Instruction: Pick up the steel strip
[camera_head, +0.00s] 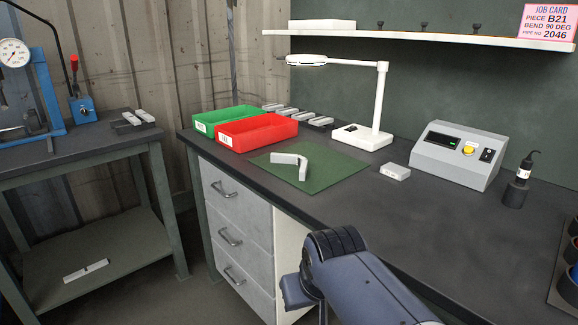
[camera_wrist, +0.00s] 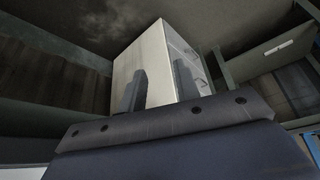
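A pale, flat steel strip (camera_head: 86,271) lies on the lower shelf of the left bench, with a small dark mark near its middle. In the wrist view a small pale strip (camera_wrist: 278,47) shows at the upper right, on what looks like the same shelf. My gripper (camera_wrist: 157,82) shows two dark fingers set apart with nothing between them. It is well away from the strip. In the head view my arm is at the bottom centre, by the front edge of the right bench, and the fingers cannot be made out.
The left bench (camera_head: 90,143) has legs around its lower shelf (camera_head: 110,250). A drawer cabinet (camera_head: 238,225) stands under the right bench. On top are a green bin (camera_head: 212,119), a red bin (camera_head: 256,132), a bent piece (camera_head: 291,162) on a green mat, a lamp and a control box.

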